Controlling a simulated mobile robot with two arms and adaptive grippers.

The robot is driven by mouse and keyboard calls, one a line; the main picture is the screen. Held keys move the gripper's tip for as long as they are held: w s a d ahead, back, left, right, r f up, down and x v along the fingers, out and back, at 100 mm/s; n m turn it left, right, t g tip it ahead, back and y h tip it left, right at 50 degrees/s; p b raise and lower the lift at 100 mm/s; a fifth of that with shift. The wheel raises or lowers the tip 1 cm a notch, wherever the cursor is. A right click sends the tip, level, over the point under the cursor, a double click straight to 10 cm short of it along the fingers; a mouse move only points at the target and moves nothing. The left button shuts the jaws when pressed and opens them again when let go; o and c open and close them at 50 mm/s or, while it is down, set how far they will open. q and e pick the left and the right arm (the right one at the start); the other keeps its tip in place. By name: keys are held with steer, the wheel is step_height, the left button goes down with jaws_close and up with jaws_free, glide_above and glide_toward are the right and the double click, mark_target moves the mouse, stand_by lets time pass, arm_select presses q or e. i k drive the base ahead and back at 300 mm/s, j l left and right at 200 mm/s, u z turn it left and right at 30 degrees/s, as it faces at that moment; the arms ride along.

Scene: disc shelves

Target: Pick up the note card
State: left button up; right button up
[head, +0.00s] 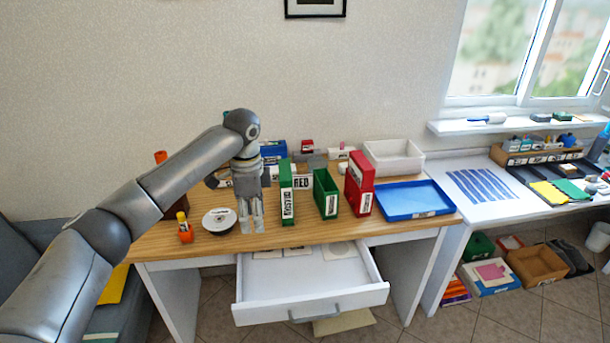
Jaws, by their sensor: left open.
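My left gripper (252,230) points down over the front of the wooden desk (405,229), just right of a white disc (219,220). Its fingers are apart, with nothing seen between them. I cannot pick out the note card for certain. Flat pale pieces lie at the back of the open white drawer (305,287), partly hidden under the desk edge; one is a whitish sheet (341,250). They are too small to tell what they are. My right gripper is not in view.
A green holder (287,193), a green bin (326,194) and a red holder (359,184) stand right of the gripper. A blue tray (414,200) lies farther right. An orange cup (185,232) stands left. The drawer's front half is clear.

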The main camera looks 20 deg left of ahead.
mark_target(300, 182)
steer(key=i+j, duration=0.1)
steer(key=i, duration=1.5)
